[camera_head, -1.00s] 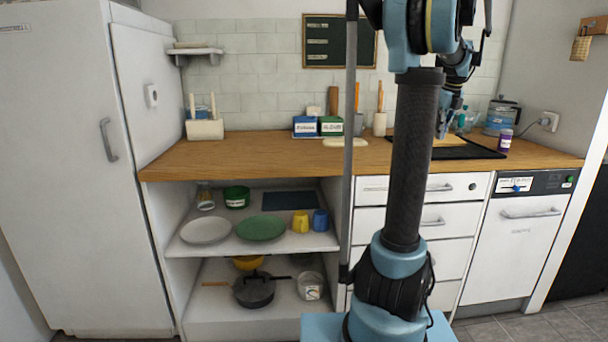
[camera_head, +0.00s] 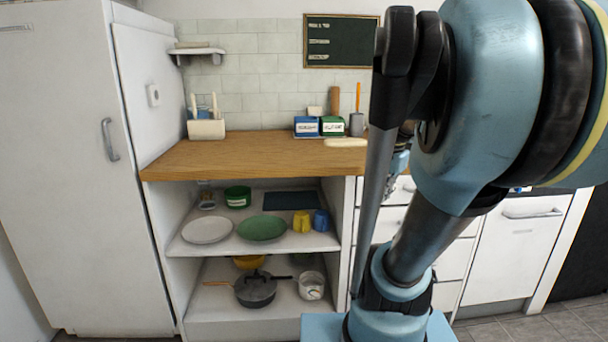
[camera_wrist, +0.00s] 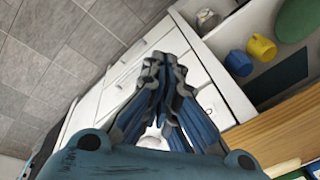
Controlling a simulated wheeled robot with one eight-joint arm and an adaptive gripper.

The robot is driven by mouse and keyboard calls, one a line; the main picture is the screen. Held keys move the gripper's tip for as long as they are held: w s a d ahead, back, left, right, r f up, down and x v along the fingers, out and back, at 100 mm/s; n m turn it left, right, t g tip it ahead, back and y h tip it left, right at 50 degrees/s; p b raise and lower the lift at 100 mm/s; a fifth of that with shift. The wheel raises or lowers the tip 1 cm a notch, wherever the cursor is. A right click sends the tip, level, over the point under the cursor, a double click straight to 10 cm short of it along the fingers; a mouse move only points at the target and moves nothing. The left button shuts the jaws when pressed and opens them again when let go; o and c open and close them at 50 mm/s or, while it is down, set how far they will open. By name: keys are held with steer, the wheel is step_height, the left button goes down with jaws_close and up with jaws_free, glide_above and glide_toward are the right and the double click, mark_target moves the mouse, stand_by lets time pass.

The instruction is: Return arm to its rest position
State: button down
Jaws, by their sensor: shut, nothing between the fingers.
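My gripper (camera_wrist: 162,68) shows in the wrist view with its fingers together and nothing between them. It hangs in front of the white drawers (camera_wrist: 115,95), apart from the counter and the shelves. In the head view my arm is folded close to the camera and fills much of the right side. It hides most of my gripper, the right part of the counter and part of the drawers.
The wooden counter (camera_head: 240,158) holds a white utensil holder (camera_head: 206,129) and blue and green boxes. The open shelves below hold a white plate (camera_head: 207,230), a green plate (camera_head: 262,228), yellow and blue cups, and a pan (camera_head: 255,290). A fridge (camera_head: 60,180) stands left.

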steer(key=s+a+f+n, duration=0.4)
steer(key=s+f+n, duration=0.6)
steer(key=f, duration=0.2)
steer(key=shift+s+a, duration=0.2)
steer(key=shift+s, duration=0.2)
steer(key=shift+f, duration=0.1)
steer(key=shift+w+f, duration=0.2)
steer(key=shift+w, duration=0.25)
